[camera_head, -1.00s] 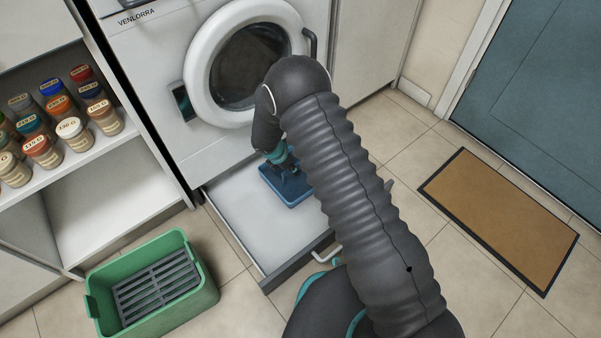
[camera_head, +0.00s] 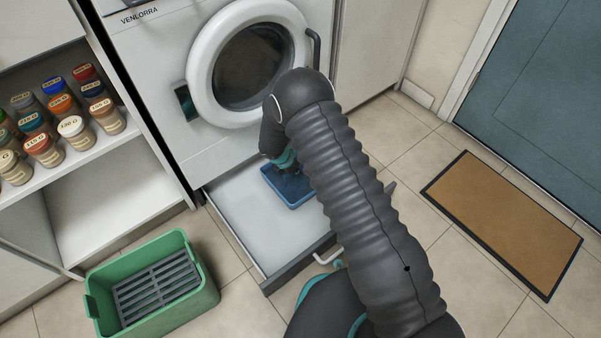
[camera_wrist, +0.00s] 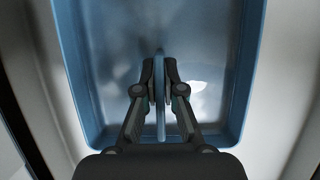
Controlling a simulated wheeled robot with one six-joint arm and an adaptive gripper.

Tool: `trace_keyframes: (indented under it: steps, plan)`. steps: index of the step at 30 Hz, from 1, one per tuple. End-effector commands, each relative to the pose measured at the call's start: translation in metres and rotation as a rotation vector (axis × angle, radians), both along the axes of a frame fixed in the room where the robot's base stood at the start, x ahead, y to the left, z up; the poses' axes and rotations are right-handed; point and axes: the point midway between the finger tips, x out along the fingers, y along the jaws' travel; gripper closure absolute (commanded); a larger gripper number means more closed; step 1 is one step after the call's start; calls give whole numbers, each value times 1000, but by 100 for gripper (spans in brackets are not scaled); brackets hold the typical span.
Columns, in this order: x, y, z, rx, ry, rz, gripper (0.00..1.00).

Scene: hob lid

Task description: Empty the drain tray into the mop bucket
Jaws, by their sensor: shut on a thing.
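The blue drain tray (camera_head: 296,203) rests in the pulled-out white drawer (camera_head: 240,225) under the washing machine. It also shows in the wrist view (camera_wrist: 243,70), with a shiny, reflective surface inside that looks like water. My gripper (camera_wrist: 160,88) is shut on the tray's upright blue middle grip. In the head view my arm hides most of my gripper and part of the tray. The green mop bucket (camera_head: 205,300) stands on the floor at the lower left, with a grey slatted grate (camera_head: 157,290) in it.
The washing machine (camera_head: 160,65) stands behind the drawer, its round door shut. A shelf unit (camera_head: 110,205) with several jars is at the left. A brown doormat (camera_head: 505,222) lies at the right. Tiled floor is clear between drawer and bucket.

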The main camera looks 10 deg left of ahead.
Motion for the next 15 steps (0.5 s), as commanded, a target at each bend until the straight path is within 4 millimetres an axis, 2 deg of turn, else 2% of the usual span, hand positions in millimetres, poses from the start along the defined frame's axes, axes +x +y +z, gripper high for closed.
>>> trace_keyframes:
  steps: [8,14,15]
  plan:
    - [1,0,13,1,-1,-1,100]
    - [1,1,44,3,-2,-1,100]
    - [-2,-6,48,0,0,-1,100]
